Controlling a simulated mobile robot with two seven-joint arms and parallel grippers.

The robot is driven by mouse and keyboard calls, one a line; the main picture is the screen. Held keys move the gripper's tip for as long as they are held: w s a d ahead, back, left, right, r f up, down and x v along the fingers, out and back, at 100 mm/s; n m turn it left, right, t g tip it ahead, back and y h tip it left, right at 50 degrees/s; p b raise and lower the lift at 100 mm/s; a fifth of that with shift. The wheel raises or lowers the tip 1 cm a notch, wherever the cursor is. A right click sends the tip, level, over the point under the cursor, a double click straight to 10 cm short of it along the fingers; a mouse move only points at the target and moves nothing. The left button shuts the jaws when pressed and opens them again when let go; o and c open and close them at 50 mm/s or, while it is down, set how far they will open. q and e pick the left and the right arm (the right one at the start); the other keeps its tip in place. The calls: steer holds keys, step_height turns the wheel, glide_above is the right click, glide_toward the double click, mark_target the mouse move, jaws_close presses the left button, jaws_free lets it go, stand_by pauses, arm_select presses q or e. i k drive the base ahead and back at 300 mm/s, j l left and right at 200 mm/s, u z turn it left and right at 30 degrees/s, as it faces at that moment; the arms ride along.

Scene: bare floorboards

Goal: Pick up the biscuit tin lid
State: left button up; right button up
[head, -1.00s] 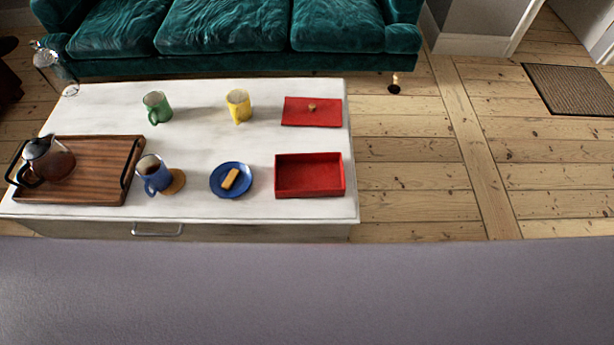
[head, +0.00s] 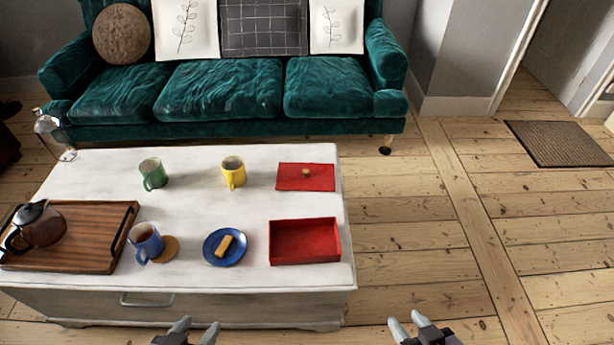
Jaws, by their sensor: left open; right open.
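The open red tin (head: 305,242) stands nearer on the same table, apart from the lid, and looks empty. My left gripper (head: 197,326) is open and empty at the bottom of the head view, in front of the table. My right gripper (head: 406,323) is open and empty at the bottom, right of the table. Both are far from the lid.
A yellow mug (head: 233,173) stands left of the lid, and a green mug (head: 153,175) further left. A blue plate (head: 216,257) with a biscuit, a blue mug (head: 144,240) and a wooden tray (head: 80,245) with a teapot fill the near side. A green sofa (head: 220,92) stands behind.

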mark_target(292, 175)
steer(key=l+z, duration=0.1)
steer(key=z, duration=0.25)
steer(key=l+z, duration=0.15)
steer(key=z, duration=0.2)
steer(key=l+z, duration=0.1)
steer(key=z, duration=0.3)
steer(key=i+l, duration=0.15)
steer(key=l, duration=0.25)
steer(key=i+l+z, duration=0.1)
steer(key=l, duration=0.25)
steer(key=i+l+z, duration=0.1)
steer(key=i+l, duration=0.5)
steer(key=i+l+u, duration=0.25)
steer(key=i, duration=0.25)
steer(key=i+l+u, duration=0.25)
steer(key=i, duration=0.2)
steer(key=i+j+u, duration=0.1)
steer(key=i+u, duration=0.3)
steer(key=i+l+u, duration=0.1)
steer(key=i+u, duration=0.55)
steer(key=u, duration=0.15)
steer(key=i+u, duration=0.2)
steer(key=u, duration=0.2)
steer(key=i+l+u, duration=0.15)
steer(key=u, duration=0.2)
steer(key=i, duration=0.05)
